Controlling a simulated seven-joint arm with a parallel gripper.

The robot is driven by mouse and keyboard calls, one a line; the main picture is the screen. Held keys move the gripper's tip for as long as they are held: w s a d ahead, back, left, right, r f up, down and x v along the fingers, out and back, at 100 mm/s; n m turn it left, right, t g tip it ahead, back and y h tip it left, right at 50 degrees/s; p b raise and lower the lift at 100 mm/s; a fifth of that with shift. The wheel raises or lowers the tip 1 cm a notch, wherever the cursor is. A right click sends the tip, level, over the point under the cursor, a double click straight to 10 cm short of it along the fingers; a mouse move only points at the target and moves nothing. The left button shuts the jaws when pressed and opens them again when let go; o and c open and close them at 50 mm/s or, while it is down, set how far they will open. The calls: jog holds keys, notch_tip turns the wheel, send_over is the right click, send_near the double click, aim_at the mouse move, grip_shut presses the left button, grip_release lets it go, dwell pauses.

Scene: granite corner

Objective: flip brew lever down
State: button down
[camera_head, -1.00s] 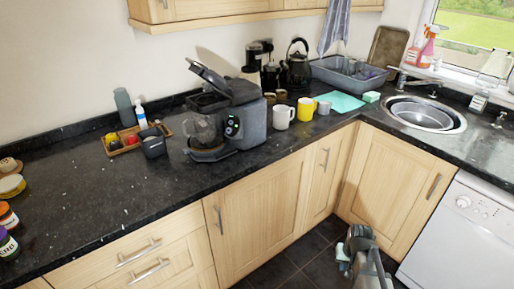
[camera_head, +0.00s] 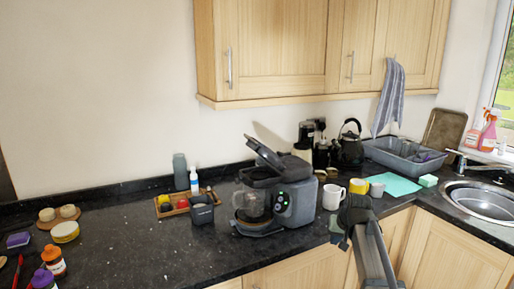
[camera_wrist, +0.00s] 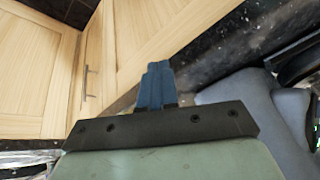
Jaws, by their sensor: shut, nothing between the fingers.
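The coffee machine (camera_head: 298,205) stands on the dark counter, grey and black, with its lid (camera_head: 265,155) raised. Its round front panel (camera_head: 283,202) shows green lights; a separate brew lever is too small to make out. A glass carafe (camera_head: 252,207) sits in its bay. My gripper (camera_head: 338,236) is to the right of the machine, near the counter's front edge and apart from the front panel. In the wrist view my blue fingers (camera_wrist: 157,72) are together and empty, with the machine's grey body (camera_wrist: 262,105) close on the right.
A white mug (camera_head: 332,197), yellow mug (camera_head: 359,186) and grey cup (camera_head: 376,189) stand behind my arm. A wooden tray (camera_head: 174,211) and dark container (camera_head: 201,212) are left of the machine. Wall cupboards (camera_head: 275,50) hang above.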

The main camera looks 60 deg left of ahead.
jog(key=s+a+r, duration=0.1)
jog(key=a+r, duration=0.3)
jog(key=r, duration=0.3)
jog(key=s+a+r+n+y, duration=0.1)
jog(key=s+a+r, duration=0.1)
jog(key=a+r, duration=0.3)
jog(key=s+a+r+n+g, duration=0.1)
jog(key=a+r, duration=0.3)
jog(key=r, duration=0.6)
jog(key=shift+s+a+r+y, duration=0.3)
jog(key=shift+s+r+y, duration=0.1)
jog(key=shift+s, duration=0.3)
jog(key=s+a+r+n+g+h, duration=0.1)
jog(key=s+a+r+n+g, duration=0.1)
jog(key=r, duration=0.8)
jog(key=s+a+r+n+g+h, duration=0.1)
jog(key=s+a+r+n+g, duration=0.1)
jog(key=r, duration=0.8)
jog(key=shift+s+a+r+n+g, duration=0.4)
jog(key=shift+a+n+g, duration=0.3)
jog(key=shift+a+n, duration=0.45)
jog(key=shift+a+f, duration=0.1)
send_near(257, 141)
jog(key=a+f, duration=0.3)
jog(key=shift+s+a+f, duration=0.1)
jog(key=shift+s, duration=0.3)
jog(key=shift+s+f, duration=0.2)
jog(key=shift+s, duration=0.95)
jog(key=shift+s+f, duration=0.15)
jog(key=shift+s, duration=0.65)
